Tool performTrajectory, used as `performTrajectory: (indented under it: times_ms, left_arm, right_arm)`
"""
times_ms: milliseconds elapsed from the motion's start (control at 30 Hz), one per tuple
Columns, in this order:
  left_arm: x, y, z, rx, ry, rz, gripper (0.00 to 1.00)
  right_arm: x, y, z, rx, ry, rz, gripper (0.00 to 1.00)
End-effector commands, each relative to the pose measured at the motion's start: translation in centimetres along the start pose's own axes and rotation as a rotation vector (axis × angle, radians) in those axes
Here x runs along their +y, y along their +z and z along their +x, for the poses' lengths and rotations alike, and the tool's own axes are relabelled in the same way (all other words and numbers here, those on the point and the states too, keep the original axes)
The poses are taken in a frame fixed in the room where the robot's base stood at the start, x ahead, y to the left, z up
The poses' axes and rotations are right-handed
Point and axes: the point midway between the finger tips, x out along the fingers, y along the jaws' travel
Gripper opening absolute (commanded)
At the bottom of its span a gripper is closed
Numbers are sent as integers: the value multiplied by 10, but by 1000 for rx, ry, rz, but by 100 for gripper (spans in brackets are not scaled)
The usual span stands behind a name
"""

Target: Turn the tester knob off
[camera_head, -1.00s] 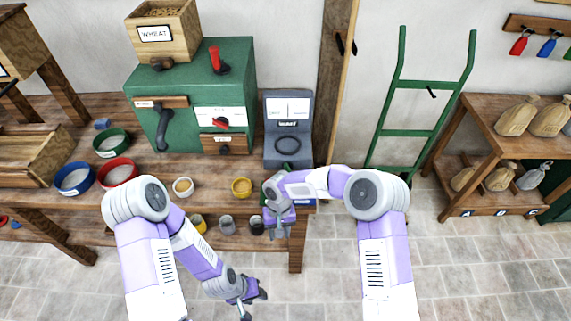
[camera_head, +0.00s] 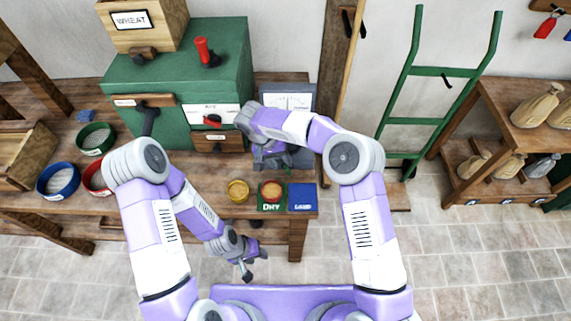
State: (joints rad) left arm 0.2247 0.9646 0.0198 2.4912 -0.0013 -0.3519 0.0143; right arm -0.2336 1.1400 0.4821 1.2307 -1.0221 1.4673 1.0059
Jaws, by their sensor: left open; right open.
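The grey tester (camera_head: 288,99) stands on the workbench, right of the green mill. Its upper panel with two white gauge faces shows, but my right arm and gripper cover most of its lower front. No tester knob can be made out. My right gripper (camera_head: 270,162) is open in front of the tester's lower left part; whether it touches cannot be told. My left gripper (camera_head: 255,264) is open and empty, low in front of the bench's front edge, far from the tester.
A green DRY pad (camera_head: 272,207) holding a small bowl and a blue pad (camera_head: 303,198) lie before the tester. A yellow bowl (camera_head: 237,191) stands left of them. The green mill (camera_head: 180,75) is close by on the left. A green hand truck (camera_head: 440,72) leans on the wall.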

Motion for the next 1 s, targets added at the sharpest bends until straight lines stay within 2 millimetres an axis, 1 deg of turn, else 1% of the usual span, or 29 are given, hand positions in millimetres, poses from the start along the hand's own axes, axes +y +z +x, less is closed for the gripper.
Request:
performTrajectory:
  times_ms: [33, 100, 200, 300, 433, 667, 900, 933, 1000]
  left_arm:
    - [-1, 0, 3, 0, 0, 0, 43]
    - [-2, 0, 4, 0, 0, 0, 43]
    - [-2, 0, 6, 0, 0, 0, 43]
    - [-3, -1, 7, 1, 0, 0, 43]
    - [-3, -1, 8, 1, 0, 0, 43]
    - [-3, -1, 7, 1, 0, 0, 43]
    - [-3, -1, 7, 1, 0, 0, 43]
    - [-3, -1, 7, 1, 0, 0, 43]
    - [-3, -1, 7, 1, 0, 0, 43]
  right_arm:
    - [0, 0, 12, -4, 1, 0, 40]
    - [0, 1, 23, -4, 0, -2, 40]
    - [0, 1, 37, -4, 0, -1, 40]
    - [0, 0, 45, -2, 0, -1, 40]
    - [0, 0, 50, -1, -1, -1, 40]
    - [0, 0, 50, 0, -1, -1, 40]
    - [0, 0, 50, 0, -1, -1, 4]
    - [0, 0, 50, 0, -1, -1, 0]
    - [0, 0, 50, 0, -1, -1, 0]
